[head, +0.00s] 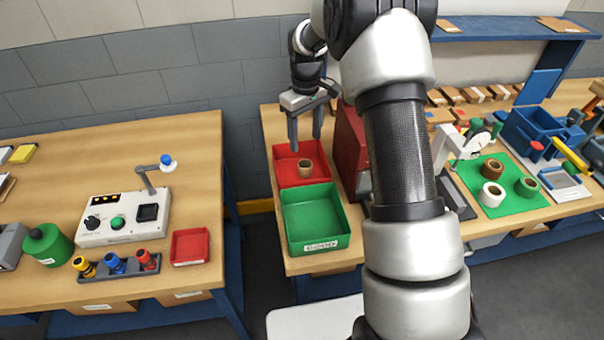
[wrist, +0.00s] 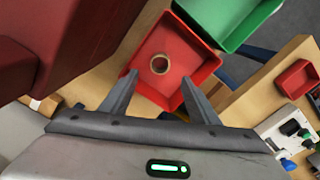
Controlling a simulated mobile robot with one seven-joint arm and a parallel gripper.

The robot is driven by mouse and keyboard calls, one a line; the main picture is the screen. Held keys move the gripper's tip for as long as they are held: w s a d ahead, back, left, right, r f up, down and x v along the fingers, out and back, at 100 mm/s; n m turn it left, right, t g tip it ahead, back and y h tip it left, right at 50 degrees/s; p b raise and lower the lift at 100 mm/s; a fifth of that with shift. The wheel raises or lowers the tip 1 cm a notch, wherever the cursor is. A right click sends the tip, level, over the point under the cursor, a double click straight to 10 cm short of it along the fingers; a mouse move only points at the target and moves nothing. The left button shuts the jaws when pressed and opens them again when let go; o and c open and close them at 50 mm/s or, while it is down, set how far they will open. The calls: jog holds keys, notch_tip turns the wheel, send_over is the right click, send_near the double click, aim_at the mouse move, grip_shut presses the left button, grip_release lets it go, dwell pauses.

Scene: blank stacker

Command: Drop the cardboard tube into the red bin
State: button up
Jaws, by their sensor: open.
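The red bin (head: 284,170) stands on the right-hand bench, behind the green bin. A short brown cardboard tube (head: 305,168) is inside the red bin, on its floor. My gripper (head: 305,146) is above the red bin, open and empty. In the wrist view the tube (wrist: 160,64) stands with its open end up in the red bin (wrist: 183,47), ahead of and between my fingertips (wrist: 160,80). A gap shows between the fingers and the tube.
The green bin (head: 340,228) adjoins the red bin at the front. A dark red box (head: 349,150) stands close to its right. A smaller red tray (head: 190,246) is on the left bench. A green mat (head: 510,205) with tape rolls lies farther right.

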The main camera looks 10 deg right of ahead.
notch_tip(320, 180, up, 13)
dwell(0.5)
jog(key=s+r+m+t, duration=0.3)
jog(key=s+r, duration=0.9)
jog(key=s, duration=0.4)
jog(key=s+f+m+t, duration=0.2)
jog(key=s+m, duration=0.1)
jog(key=s, duration=1.4)
jog(key=shift+f+t+p, duration=0.3)
jog(key=shift+f+p, duration=0.05)
jog(key=shift+p, duration=0.1)
